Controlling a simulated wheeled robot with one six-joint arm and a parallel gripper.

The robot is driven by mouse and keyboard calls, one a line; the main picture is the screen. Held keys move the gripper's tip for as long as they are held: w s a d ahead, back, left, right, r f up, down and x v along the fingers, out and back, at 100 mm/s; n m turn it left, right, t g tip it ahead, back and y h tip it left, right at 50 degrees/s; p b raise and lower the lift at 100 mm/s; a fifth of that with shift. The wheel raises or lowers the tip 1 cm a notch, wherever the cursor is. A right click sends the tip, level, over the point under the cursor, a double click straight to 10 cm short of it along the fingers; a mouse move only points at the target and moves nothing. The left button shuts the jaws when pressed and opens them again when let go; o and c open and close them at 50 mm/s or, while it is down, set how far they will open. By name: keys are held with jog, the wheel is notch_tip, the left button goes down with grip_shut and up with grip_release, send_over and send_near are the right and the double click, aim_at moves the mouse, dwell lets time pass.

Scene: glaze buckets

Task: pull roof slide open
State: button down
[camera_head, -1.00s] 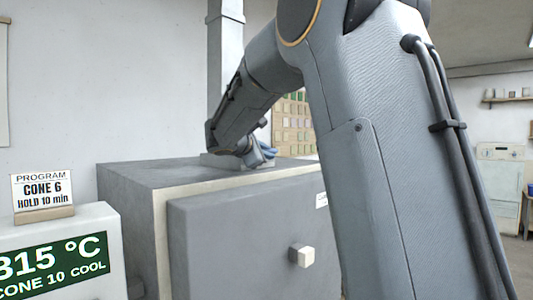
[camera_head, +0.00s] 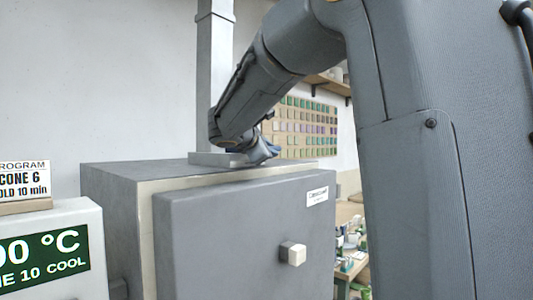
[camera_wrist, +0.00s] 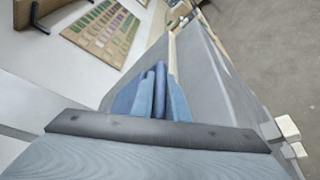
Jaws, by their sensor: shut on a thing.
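The grey kiln (camera_head: 125,205) stands left of centre in the head view. A flat light-grey plate (camera_head: 207,158), which I take for the roof slide, lies on its top at the foot of the metal flue (camera_head: 214,85). My gripper (camera_head: 266,154) reaches down to the kiln top at the plate's right end. In the wrist view, the blue fingers of my gripper (camera_wrist: 158,90) are close together, shut on the roof slide. The gripped part is hidden between the fingers. I cannot tell how far the slide is open.
The kiln door (camera_head: 240,235) has a pale knob (camera_head: 293,254) facing me. A program card (camera_head: 22,186) stands on the controller (camera_head: 50,250) at left. A tile board (camera_head: 305,128) hangs behind.

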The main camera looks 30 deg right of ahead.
jog(key=c, duration=2)
grip_release()
jog(key=shift+a, duration=0.1)
jog(key=b+v, duration=0.2)
jog(key=v, duration=0.5)
jog(key=shift+s+a+b, duration=0.25)
jog(key=shift+b, duration=0.15)
jog(key=shift+s, duration=0.1)
